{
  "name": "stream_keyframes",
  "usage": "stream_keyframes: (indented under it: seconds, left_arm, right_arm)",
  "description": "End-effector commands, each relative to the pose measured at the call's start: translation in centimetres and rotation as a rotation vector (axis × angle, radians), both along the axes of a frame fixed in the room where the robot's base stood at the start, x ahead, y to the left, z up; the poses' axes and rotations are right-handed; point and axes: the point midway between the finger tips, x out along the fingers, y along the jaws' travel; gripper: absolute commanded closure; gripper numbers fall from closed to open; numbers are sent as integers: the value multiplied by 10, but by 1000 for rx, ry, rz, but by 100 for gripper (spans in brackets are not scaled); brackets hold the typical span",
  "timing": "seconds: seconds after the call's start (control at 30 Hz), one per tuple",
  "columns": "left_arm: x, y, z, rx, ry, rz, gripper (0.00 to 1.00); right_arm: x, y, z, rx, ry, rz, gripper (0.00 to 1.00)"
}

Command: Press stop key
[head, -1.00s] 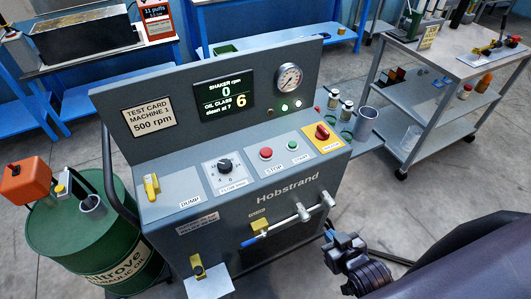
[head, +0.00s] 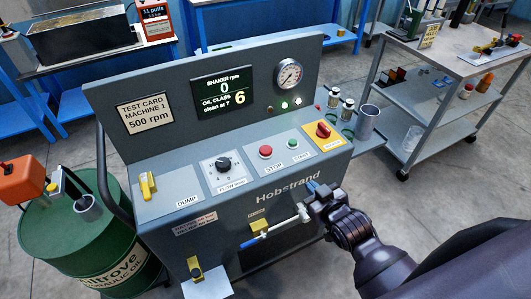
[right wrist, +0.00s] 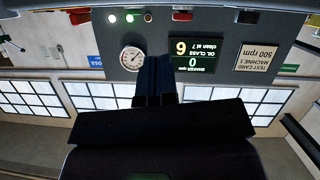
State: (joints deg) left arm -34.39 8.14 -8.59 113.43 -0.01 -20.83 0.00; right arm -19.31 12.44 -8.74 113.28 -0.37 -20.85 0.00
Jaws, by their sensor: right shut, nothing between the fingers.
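The red stop key (head: 265,152) is a round button on the sloping panel of the grey machine (head: 200,165), above the label STOP. A smaller green start button (head: 290,144) sits to its right. My right gripper (head: 313,187) is at the panel's front edge, in front of and to the right of the stop key, and apart from it. Its fingers are shut and empty, and they also show in the right wrist view (right wrist: 155,75). The stop key is not clear in the right wrist view. My left gripper is not in view.
The display (head: 222,92) reads shaker rpm 0 and oil class 6. A red and yellow switch (head: 323,130), a black flow knob (head: 223,165) and a yellow dump lever (head: 148,186) share the panel.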

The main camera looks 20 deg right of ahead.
Motion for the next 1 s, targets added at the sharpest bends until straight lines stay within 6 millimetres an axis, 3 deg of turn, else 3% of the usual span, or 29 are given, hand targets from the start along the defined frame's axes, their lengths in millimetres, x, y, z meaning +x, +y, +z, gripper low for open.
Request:
stream_keyframes:
  seconds: [0.03, 0.2, 0.5, 0.8, 1.0]
  left_arm:
    - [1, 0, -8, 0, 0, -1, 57]
    - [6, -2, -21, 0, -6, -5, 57]
    - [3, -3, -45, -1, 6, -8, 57]
    - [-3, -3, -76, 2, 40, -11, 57]
    - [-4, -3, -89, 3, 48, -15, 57]
  right_arm:
    - [17, 0, 6, -28, -36, 18, 100]
    - [67, 1, 41, -155, -173, 66, 100]
    - [138, 13, 126, -517, -529, 158, 100]
    - [174, 52, 211, -1064, -971, 266, 100]
    - [180, 85, 240, -1482, -1241, 343, 100]
